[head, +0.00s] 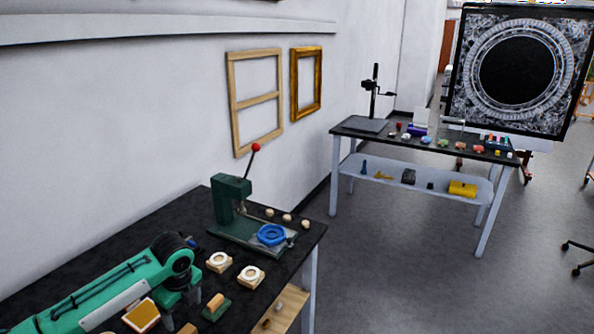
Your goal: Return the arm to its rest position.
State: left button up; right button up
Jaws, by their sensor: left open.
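My left arm (85,295), teal with black cables, reaches in from the lower left over the black workbench (150,222). Its gripper (181,302) points down above the bench top, with its fingers apart and nothing seen between them. A gilt-coloured square piece (141,315) lies just left of the gripper. A small wooden block on a green base (215,304) lies just to its right. Whether the fingers touch the bench is hard to tell. My right gripper is not in view.
A green lever press (231,200) with a red knob holds a blue round part (271,235). Two pale blocks with rings (250,276) stand before it. A second table (357,139) with small coloured items stands beyond open grey floor (400,270). Frames (233,105) hang on the wall.

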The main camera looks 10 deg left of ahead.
pick_arm(q)
jog(key=s+d+f+n+t+h, duration=0.25)
jog(key=s+d+f+n, duration=0.55)
jog(key=s+d, duration=0.7)
jog(key=s+a+n, duration=0.4)
jog(key=s+n, duration=0.8)
jog(key=s, duration=0.3)
notch_tip(320, 180, down, 34)
jog(key=s+y, duration=0.1)
jog(key=s, duration=0.1)
jog(key=s+a+f+g, duration=0.2)
jog(key=s+a+f, duration=0.1)
jog(key=s+f, duration=1.4)
jog(key=shift+s+a+f, duration=0.15)
jog(key=shift+s+f, duration=0.15)
jog(key=shift+s, duration=0.2)
